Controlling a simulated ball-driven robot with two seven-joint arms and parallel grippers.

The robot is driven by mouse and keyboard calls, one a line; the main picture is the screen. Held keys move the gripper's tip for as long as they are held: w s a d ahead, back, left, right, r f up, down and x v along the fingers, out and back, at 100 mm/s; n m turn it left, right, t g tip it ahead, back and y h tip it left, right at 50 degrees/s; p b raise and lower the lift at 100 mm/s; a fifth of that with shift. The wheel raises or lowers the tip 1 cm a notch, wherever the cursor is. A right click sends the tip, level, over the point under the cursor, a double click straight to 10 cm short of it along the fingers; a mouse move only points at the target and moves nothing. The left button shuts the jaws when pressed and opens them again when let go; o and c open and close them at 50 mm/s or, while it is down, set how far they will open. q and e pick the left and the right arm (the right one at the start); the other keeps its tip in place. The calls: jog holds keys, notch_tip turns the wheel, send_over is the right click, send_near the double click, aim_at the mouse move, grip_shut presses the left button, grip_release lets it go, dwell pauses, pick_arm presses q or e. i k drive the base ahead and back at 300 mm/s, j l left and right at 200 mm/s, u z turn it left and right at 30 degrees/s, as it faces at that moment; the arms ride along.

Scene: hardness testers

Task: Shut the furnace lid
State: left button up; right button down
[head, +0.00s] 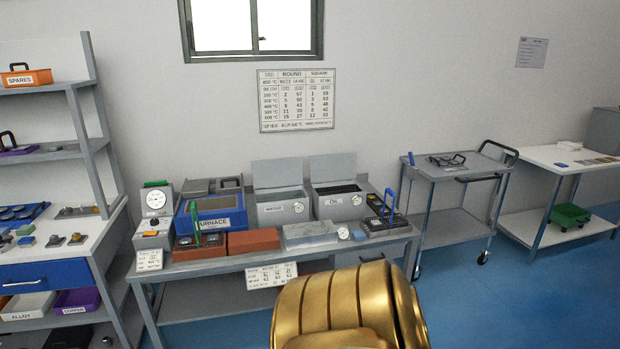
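The furnace (208,212) is a blue and grey box labelled FURNACE on the left part of the grey workbench. Grey pieces, one with a dark handle, show at its top and back, but at this size I cannot tell which is its lid or how far it is open. A green-handled tool (196,222) stands upright in front of its left side. Neither of my grippers is in view; a gold part of mine fills the bottom centre.
Two grey tanks, water (281,207) and oil (339,202), stand right of the furnace with lids raised. Red-brown bricks (253,241) lie in front. A dial gauge device (156,198) stands left. A trolley (460,168) is right of the bench; blue floor before it is clear.

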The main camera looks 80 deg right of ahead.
aim_at(230, 184)
jog(key=z, duration=2.05)
jog(key=i+u, duration=0.1)
jog(key=i, duration=0.25)
